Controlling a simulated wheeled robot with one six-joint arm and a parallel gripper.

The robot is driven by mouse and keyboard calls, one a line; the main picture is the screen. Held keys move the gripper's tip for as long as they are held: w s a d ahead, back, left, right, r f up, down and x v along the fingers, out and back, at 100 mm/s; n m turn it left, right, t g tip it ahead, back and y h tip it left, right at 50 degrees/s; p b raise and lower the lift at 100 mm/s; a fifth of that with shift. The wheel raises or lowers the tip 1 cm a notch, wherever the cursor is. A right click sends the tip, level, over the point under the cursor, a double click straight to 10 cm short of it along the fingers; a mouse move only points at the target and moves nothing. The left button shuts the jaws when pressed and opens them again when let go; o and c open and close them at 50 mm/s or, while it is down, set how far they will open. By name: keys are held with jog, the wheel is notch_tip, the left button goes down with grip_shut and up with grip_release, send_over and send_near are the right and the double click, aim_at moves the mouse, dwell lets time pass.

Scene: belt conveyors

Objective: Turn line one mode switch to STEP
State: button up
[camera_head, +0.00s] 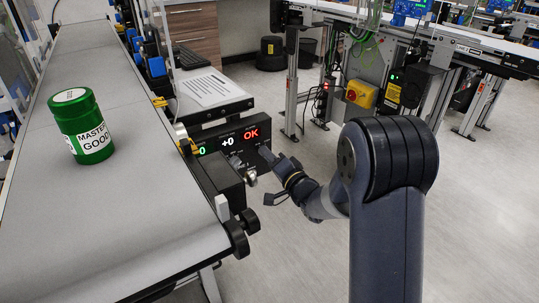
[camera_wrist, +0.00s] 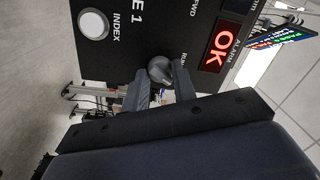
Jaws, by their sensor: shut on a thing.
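The mode switch is a small grey knob (camera_wrist: 159,68) on a black control panel (camera_wrist: 133,45) in the wrist view. A label reading RUN stands beside it; no STEP label is readable. My gripper (camera_wrist: 158,84) has its two fingers on either side of the knob and is shut on it. Which way the knob points cannot be told. In the head view, my gripper (camera_head: 258,168) is at the front of the control box (camera_head: 220,137) beside the conveyor end. The knob is too small and covered to make out there.
A white INDEX button (camera_wrist: 93,23) and a red OK display (camera_wrist: 222,45) flank the knob on the panel. A green MASTER GOOD jar (camera_head: 83,128) stands on the grey belt (camera_head: 120,205). Open floor lies right of the box; another conveyor stands behind.

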dwell(0.3)
jog(key=o, duration=1)
jog(key=v, duration=1)
jog(key=shift+s+d+p, duration=0.2)
jog(key=shift+s+p, duration=0.1)
jog(key=shift+p, duration=0.15)
jog(key=b+x, duration=0.1)
jog(key=x, duration=0.9)
jog(key=shift+w+a, duration=0.2)
jog(key=shift+w, duration=0.1)
